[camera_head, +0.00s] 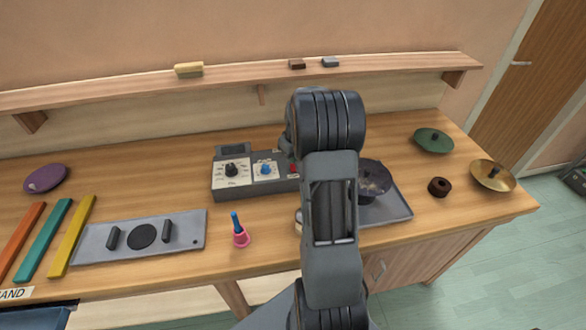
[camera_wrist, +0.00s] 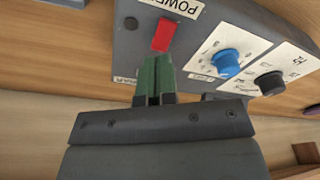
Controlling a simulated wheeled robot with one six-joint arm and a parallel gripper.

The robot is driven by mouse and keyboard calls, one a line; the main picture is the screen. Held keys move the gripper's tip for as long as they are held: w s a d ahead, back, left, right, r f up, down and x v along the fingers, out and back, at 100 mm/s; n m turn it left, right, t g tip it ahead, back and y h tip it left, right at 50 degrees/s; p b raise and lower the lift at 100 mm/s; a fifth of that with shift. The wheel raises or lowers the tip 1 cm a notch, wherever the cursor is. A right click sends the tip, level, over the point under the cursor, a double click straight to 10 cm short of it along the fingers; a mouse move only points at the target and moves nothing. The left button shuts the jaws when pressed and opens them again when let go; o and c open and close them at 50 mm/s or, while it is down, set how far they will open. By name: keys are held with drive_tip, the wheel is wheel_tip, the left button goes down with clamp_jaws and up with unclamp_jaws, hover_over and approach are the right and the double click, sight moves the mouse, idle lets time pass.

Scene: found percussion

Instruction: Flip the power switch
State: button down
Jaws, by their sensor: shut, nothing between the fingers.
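The grey control box (camera_head: 232,190) stands on the workbench, with a black knob (camera_head: 231,170) and a blue knob (camera_head: 265,169) on white panels. Its red power switch (camera_head: 293,169) shows at the box's right, beside my arm, which hides the box's right end. In the wrist view, the red switch (camera_wrist: 163,36) sits below a white POWER label (camera_wrist: 172,6). My gripper (camera_wrist: 156,62) has its green fingers together, empty, with the tips right at the lower edge of the switch. I cannot tell whether they touch it. In the head view my arm hides the gripper.
A grey tray (camera_head: 400,207) with a dark round piece is right of my arm. A pink-and-blue bell (camera_head: 240,236) stands in front of the box. A grey plate (camera_head: 190,230) and coloured bars (camera_head: 70,235) lie left. A wooden shelf (camera_head: 230,76) runs behind, above the bench.

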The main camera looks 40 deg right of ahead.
drive_tip(key=shift+f+b, duration=0.85)
drive_tip(key=shift+f, duration=0.25)
idle(0.3)
drive_tip(key=shift+r, duration=0.1)
drive_tip(key=shift+r+p, duration=2.3)
drive_tip(key=shift+r, duration=1.2)
